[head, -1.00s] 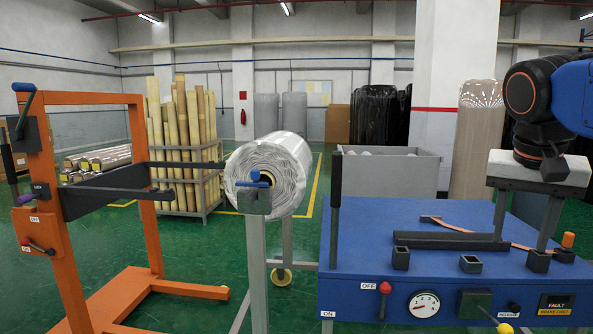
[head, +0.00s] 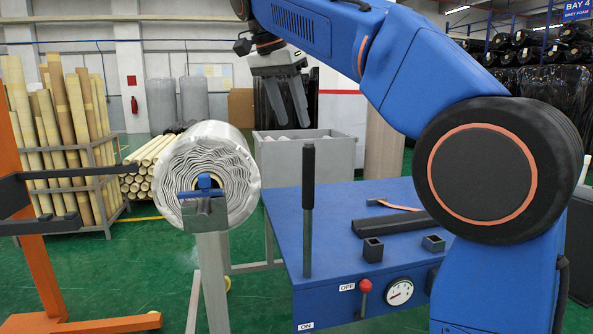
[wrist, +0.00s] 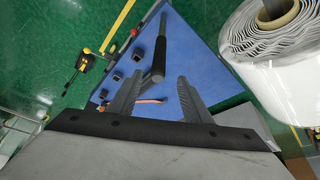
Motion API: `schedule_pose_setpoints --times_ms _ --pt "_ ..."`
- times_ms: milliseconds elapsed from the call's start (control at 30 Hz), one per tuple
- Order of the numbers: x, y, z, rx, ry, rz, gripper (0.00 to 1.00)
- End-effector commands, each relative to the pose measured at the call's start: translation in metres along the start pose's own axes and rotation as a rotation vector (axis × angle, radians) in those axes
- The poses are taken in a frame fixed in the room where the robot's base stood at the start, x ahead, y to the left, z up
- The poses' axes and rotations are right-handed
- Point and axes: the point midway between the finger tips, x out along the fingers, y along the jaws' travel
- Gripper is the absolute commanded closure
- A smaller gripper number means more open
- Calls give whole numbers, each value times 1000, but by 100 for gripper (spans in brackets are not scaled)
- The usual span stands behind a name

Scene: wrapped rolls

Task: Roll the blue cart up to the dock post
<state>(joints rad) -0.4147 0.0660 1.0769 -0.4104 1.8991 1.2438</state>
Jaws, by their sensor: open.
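The blue cart (head: 340,230) stands at centre right in the head view, with an upright black handle (head: 308,190) at its left front corner. Its blue top also shows in the wrist view (wrist: 195,50), where the handle (wrist: 160,50) appears between and beyond my fingertips. My gripper (head: 289,118) is open and empty, pointing down above the cart's handle and apart from it. A red-knobbed lever (head: 365,287) with ON and OFF labels and a gauge (head: 399,291) are on the cart's front. No part is labelled as the dock post, so I cannot tell which it is.
A wrapped roll (head: 225,165) on a grey stand (head: 212,280) is just left of the cart. An orange frame (head: 40,260) with dark arms stands at far left. A grey bin (head: 340,155) is behind the cart. Green floor (head: 165,262) shows between frame and stand.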

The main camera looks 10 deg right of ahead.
Motion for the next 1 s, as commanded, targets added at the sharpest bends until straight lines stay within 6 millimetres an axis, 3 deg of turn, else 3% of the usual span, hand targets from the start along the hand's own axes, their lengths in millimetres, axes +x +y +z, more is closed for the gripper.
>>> schedule_pose_setpoints --times_ms 700,1000 --pt "123 1 0 -1 -1 3 55" --pt "158 1 0 -1 -1 1 55"
